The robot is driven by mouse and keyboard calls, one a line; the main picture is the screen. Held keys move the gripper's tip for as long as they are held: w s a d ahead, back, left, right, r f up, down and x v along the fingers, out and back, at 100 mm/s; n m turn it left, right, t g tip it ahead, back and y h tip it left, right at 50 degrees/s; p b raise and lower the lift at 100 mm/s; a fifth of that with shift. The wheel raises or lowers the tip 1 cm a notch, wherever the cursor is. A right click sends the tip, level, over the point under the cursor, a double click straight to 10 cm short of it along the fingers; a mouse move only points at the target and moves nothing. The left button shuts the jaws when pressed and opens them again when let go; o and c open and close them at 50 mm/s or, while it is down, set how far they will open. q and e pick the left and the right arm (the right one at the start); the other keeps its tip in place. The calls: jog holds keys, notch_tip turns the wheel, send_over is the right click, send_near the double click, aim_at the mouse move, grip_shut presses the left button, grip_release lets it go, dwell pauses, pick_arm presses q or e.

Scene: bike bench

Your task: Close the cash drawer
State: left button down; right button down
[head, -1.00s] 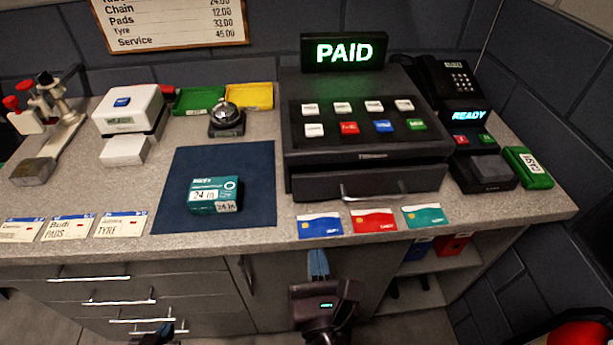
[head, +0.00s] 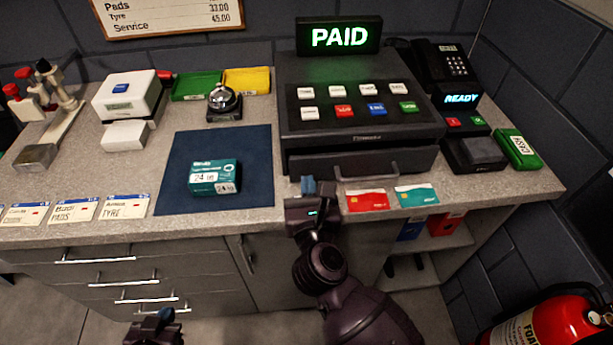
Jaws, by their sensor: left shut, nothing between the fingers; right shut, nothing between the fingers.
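The black cash register (head: 345,135) stands on the counter with a lit PAID sign (head: 340,36). Its cash drawer (head: 412,160) is the dark front below the keys, with a bar handle (head: 368,177). The drawer front stands out a little from the register body; the exact gap is hard to tell. My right gripper (head: 308,186) is shut and empty, its blue fingertips just in front of the drawer's left part; I cannot tell if they touch it. My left gripper (head: 168,314) is shut and empty, low in front of the cabinet drawers.
A red card (head: 367,200) and a teal card (head: 416,195) lie in front of the register. A blue mat (head: 250,168) holds a teal box (head: 214,177). A card terminal (head: 473,153) stands to the right. A fire extinguisher (head: 550,325) stands at lower right.

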aim_at(305, 168)
jog(key=shift+w, duration=1.1)
jog(key=shift+w+r, duration=0.1)
jog(key=shift+w, duration=1)
jog(key=shift+r, duration=0.1)
jog(key=shift+s+a, duration=0.1)
